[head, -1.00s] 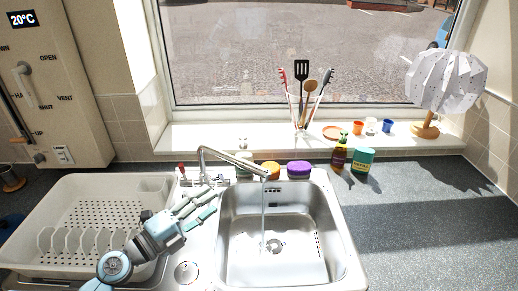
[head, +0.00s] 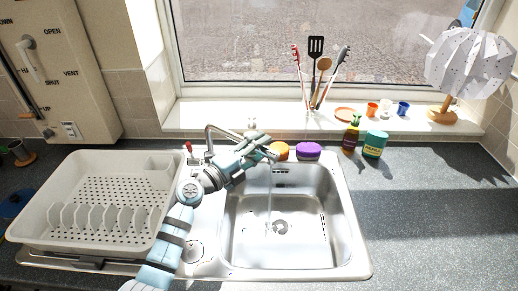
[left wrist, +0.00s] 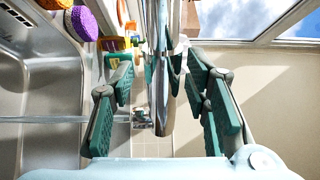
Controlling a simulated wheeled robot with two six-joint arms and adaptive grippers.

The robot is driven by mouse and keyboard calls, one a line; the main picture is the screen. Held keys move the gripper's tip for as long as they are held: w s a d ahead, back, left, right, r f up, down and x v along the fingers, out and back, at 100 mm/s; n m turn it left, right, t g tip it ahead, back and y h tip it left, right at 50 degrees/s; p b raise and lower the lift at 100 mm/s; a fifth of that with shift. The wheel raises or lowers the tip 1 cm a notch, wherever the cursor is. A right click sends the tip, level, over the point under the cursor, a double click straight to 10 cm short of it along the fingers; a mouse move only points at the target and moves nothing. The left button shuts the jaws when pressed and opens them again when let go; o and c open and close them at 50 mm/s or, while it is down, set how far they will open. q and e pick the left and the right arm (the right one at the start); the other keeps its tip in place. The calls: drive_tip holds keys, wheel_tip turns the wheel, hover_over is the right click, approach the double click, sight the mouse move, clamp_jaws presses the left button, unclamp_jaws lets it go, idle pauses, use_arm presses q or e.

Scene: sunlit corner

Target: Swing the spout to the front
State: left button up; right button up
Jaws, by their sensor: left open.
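The chrome tap's spout (head: 224,130) rises behind the sink and bends toward the basin. A stream of water (head: 269,195) falls into the sink (head: 340,264). My left gripper (head: 262,147) is at the spout's outer end and hides that end in the head view. In the left wrist view the spout (left wrist: 161,95) runs between the two open fingers of this gripper (left wrist: 160,85), with gaps on both sides. The fingers are not closed on it. My right gripper is not in view.
An orange item (head: 280,151) and a purple sponge (head: 308,151) sit behind the sink, close to my left gripper. A brown bottle (head: 350,138) and teal container (head: 374,145) stand right of them. A white dish rack (head: 75,247) is on the left. The right counter is largely clear.

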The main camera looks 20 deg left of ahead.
use_arm(q)
drive_tip(key=shift+s+r, duration=0.15)
drive_tip(key=shift+s, duration=0.1)
drive_tip(key=shift+c, duration=1.1)
drive_tip(key=shift+w, duration=0.1)
clamp_jaws()
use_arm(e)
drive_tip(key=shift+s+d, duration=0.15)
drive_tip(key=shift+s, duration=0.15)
